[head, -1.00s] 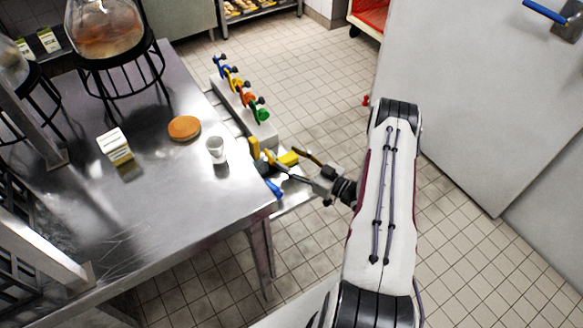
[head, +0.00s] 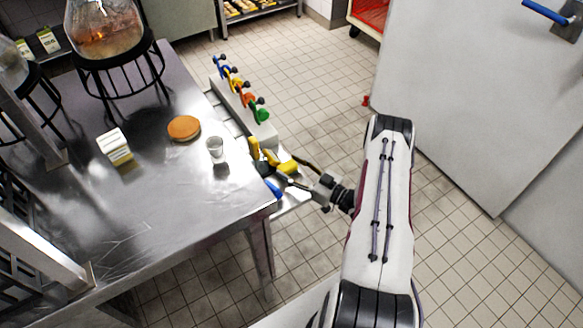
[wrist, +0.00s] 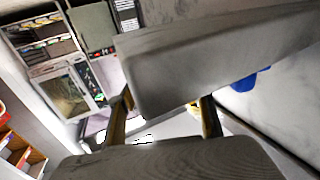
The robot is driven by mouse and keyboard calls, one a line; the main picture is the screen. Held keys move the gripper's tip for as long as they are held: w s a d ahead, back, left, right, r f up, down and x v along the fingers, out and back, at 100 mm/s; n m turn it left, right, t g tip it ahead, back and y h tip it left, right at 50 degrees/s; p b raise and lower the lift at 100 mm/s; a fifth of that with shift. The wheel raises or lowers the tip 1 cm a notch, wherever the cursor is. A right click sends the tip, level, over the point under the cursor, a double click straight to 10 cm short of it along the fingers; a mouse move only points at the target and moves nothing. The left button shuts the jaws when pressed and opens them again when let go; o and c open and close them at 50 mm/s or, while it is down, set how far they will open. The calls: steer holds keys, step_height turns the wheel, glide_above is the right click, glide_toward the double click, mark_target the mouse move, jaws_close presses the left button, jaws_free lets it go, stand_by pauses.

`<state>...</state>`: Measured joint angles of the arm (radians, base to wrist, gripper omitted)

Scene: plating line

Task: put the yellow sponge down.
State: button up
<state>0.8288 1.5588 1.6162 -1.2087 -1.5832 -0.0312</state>
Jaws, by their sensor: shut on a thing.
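The yellow sponge (head: 288,167) shows in the head view at my gripper (head: 280,172), just off the right edge of the steel table. My gripper is shut on it. The arm reaches in from the right, and the dark fingers partly cover the sponge. In the wrist view, large grey finger parts fill much of the picture; only small yellow patches show between them, and I cannot tell whether these are the sponge. I cannot tell whether the sponge touches the surface under it.
A glass (head: 215,150), an orange-brown round thing (head: 184,128) and a white block (head: 114,146) stand on the steel table (head: 150,215). A rail with coloured handles (head: 240,92) and a blue thing (head: 273,190) lie near my gripper. The table's front is clear.

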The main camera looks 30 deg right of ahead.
steer(key=shift+f, duration=0.2)
stand_by(0.3)
steer(key=o, duration=1)
steer(key=shift+c, duration=0.2)
steer(key=shift+r, duration=0.15)
steer(key=shift+s, duration=0.1)
steer(key=v, duration=1.1)
steer(key=shift+s, duration=0.35)
steer(key=shift+d, duration=0.1)
steer(key=shift+w, duration=0.1)
